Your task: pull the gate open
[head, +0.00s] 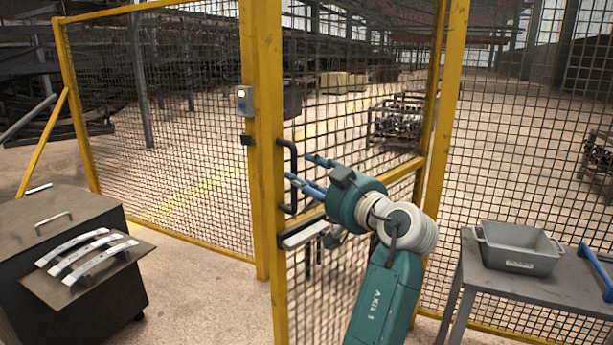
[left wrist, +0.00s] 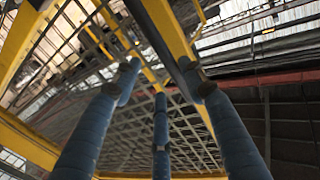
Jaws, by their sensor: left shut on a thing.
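The gate (head: 350,115) is a yellow-framed wire mesh panel in the middle of the head view. Its left upright stands beside the fence post (head: 247,50) and reaches lower in the picture, so it looks nearer to me than the post; how wide any gap is, I cannot tell. A black D-shaped handle (head: 291,160) is on that upright. My left gripper (head: 305,172), with blue fingers, is shut on the handle. The left wrist view shows the fingers (left wrist: 160,100) close up around a dark bar, with yellow frame and mesh behind. My right gripper is not in view.
A dark cabinet (head: 60,210) with curved metal strips stands at the left. At the right, a grey table (head: 485,285) bears a grey bin (head: 520,248) and a blue rod-like object (head: 595,268). Mesh fence runs on both sides. Floor between cabinet and gate is clear.

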